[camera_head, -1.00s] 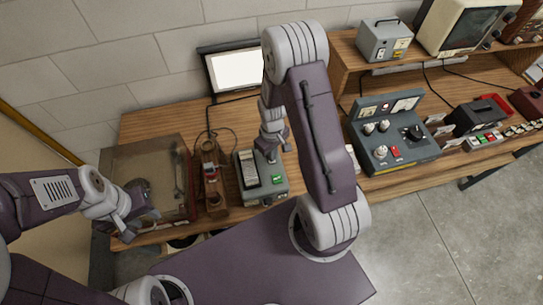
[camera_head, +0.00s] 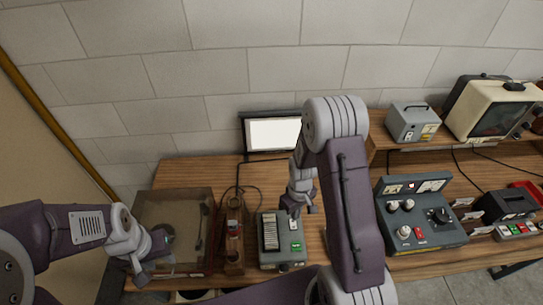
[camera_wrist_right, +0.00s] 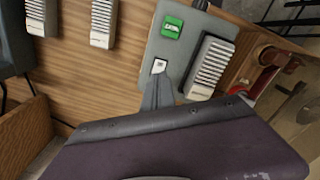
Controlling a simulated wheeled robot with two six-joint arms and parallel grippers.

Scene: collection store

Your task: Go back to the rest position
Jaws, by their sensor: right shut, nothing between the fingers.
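My right gripper (camera_head: 298,211) points down at the grey box with a green button (camera_head: 294,257), over its back right part. In the right wrist view its fingers (camera_wrist_right: 157,98) are shut together with nothing between them, close to a small white switch (camera_wrist_right: 159,66) on that box. I cannot tell whether they touch it. My left gripper (camera_head: 152,262) is low at the left, in front of the turntable with a clear cover (camera_head: 172,205). Nothing shows in it, and its jaw opening is unclear.
A small lit screen (camera_head: 273,133) stands at the wall. A wooden stand (camera_head: 233,240) is left of the grey box. Right of my right arm are a grey control panel (camera_head: 424,240), a black device (camera_head: 508,205) and a shelf with a grey meter box (camera_head: 413,122) and an oscilloscope (camera_head: 490,108).

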